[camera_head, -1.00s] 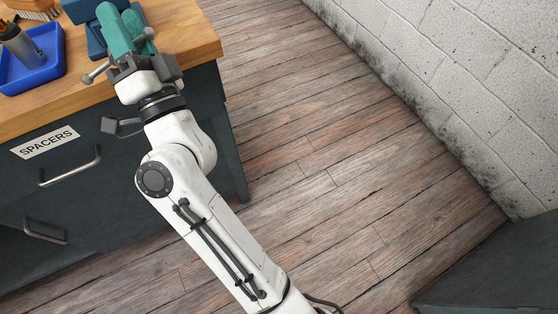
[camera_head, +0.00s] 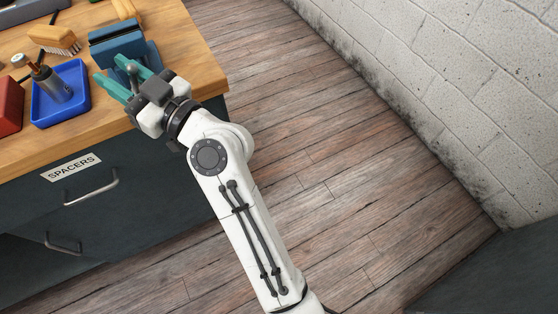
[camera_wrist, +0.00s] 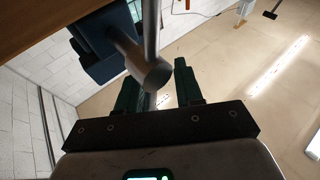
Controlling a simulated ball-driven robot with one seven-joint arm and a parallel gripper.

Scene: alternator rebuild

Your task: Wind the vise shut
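The blue vise (camera_head: 118,42) stands at the right end of the wooden bench (camera_head: 185,45). Its steel handle bar (camera_head: 132,72) has a ball end and shows between my teal fingers. My gripper (camera_head: 118,70) is at the vise's front, with its fingers spread apart. In the wrist view, the bar (camera_wrist: 150,30) crosses the round screw head (camera_wrist: 150,73), in front of my open gripper (camera_wrist: 156,76). The dark vise body (camera_wrist: 98,45) is at upper left there. I cannot tell whether a finger touches the bar. The lower part of the handle is hidden by my gripper.
A blue tray (camera_head: 80,108) holding a grey bottle (camera_head: 50,84) stands left of my gripper. A red box (camera_head: 8,108) and a brush (camera_head: 55,40) are farther left. Drawers, one labelled SPACERS (camera_head: 71,167), lie below the bench. Open floor lies right, beside a block wall.

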